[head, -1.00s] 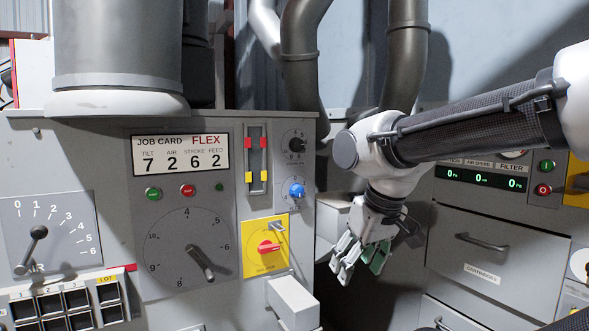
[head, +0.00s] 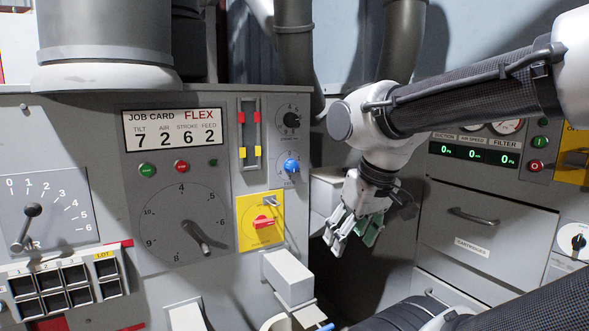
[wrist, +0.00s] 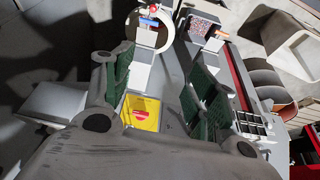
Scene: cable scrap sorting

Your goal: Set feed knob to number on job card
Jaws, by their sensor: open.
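The job card (head: 174,128) on the grey panel reads FLEX, with tilt 7, air 2, stroke 6 and feed 2. Two small knobs sit at the panel's right side: a black knob (head: 291,119) and, below it, a blue knob (head: 291,166). Their labels are too small to read, so I cannot tell which is the feed knob. My gripper (head: 350,238) is open and empty, right of and below the blue knob, apart from it. In the wrist view its green-padded fingers (wrist: 165,85) stand apart.
A large dial (head: 165,232) and a lever scale (head: 62,190) are on the panel's left. A red switch on a yellow plate (head: 249,233) is below the knobs. A grey block (head: 288,275) juts out under it. A cartridges drawer (head: 490,200) stands right.

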